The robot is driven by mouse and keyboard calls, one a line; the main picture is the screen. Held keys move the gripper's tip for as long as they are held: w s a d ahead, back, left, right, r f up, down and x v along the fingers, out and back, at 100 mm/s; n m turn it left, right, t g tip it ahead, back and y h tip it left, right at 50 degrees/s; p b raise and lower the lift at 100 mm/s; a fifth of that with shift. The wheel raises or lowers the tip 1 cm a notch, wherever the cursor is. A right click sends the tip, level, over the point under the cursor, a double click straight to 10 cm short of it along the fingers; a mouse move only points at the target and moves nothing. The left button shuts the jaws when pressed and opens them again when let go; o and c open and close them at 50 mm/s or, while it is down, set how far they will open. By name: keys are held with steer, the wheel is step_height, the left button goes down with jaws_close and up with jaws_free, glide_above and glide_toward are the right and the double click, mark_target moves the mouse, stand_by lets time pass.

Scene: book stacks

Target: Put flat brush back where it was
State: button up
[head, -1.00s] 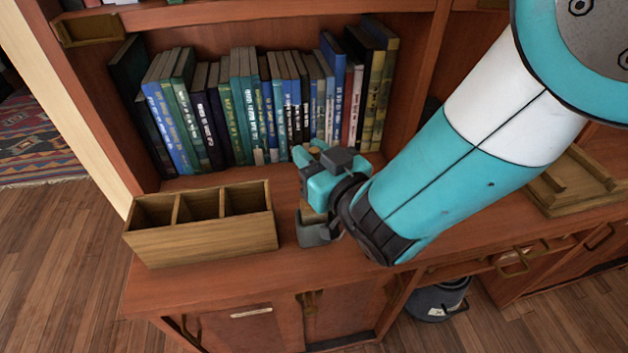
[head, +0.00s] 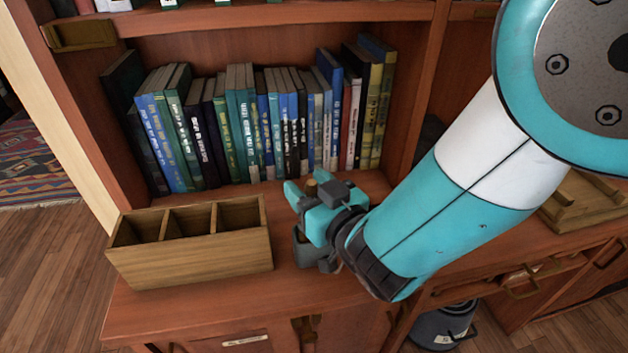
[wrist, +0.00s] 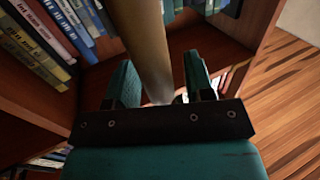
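A short brown tip, which looks like the flat brush (head: 311,187), shows by the fingers in the head view. In the wrist view a tan, round handle (wrist: 146,45) rises between the two teal fingers (wrist: 160,75). The fingers stand apart, with a visible gap on the handle's right side, so the gripper looks open around it. The brush's lower end is hidden.
A wooden box with three compartments (head: 190,262) stands left of the cup, its compartments seemingly empty. A row of books (head: 240,125) fills the shelf behind. A wooden tray (head: 585,205) lies at the right. A dark bin (head: 440,328) stands on the floor below.

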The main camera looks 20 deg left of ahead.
steer(key=shift+r, duration=0.25)
steer(key=shift+s+d+f+b, duration=0.1)
steer(key=shift+d+f+b, duration=0.05)
steer(key=shift+f+b, duration=0.15)
steer(key=shift+s+d+b, duration=0.2)
steer(key=shift+d+b, duration=0.1)
steer(key=shift+b, duration=0.4)
steer(key=b+v, duration=1.1)
steer(key=shift+r, duration=0.15)
